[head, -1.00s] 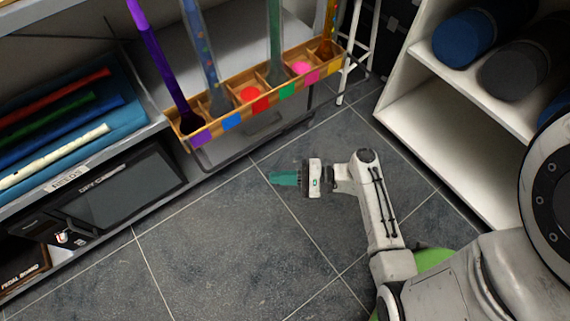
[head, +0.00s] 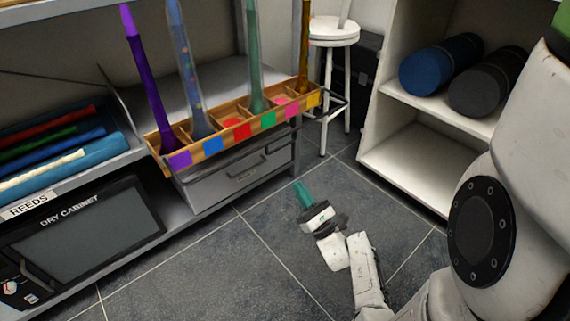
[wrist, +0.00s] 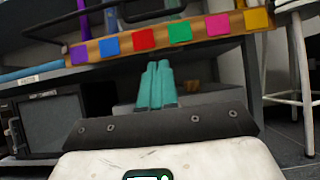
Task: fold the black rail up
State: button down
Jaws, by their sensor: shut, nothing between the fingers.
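The black rail (head: 336,108) is a thin dark bar along the front of the wooden divided tray (head: 236,151) on the shelf. Its right end bends out past the tray's right end. My gripper (head: 301,188) has teal fingers, held shut and empty, pointing up toward the shelf. It is below and in front of the tray, apart from the rail. The teal fingers also show in the wrist view (wrist: 156,84), below the tray.
Tall colored tubes stand in the tray, including a purple one (head: 146,80). A grey drawer (head: 240,175) sits below it. A white stool (head: 335,35) stands behind on the right, and a white shelf (head: 410,175) with rolls is at far right. Tiled floor is clear.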

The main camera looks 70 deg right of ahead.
jog(key=w+d+r+b, duration=0.1)
jog(key=w+d+r, duration=0.2)
jog(key=w+r, duration=0.2)
jog(key=shift+w+d+r, duration=0.2)
jog(key=shift+d+r, duration=0.05)
jog(key=shift+r, duration=1.15)
jog(key=shift+r, duration=0.1)
jog(key=shift+s+a+r+g+p, duration=0.15)
jog(key=shift+r+g+p, duration=0.15)
jog(key=shift+p, duration=0.7)
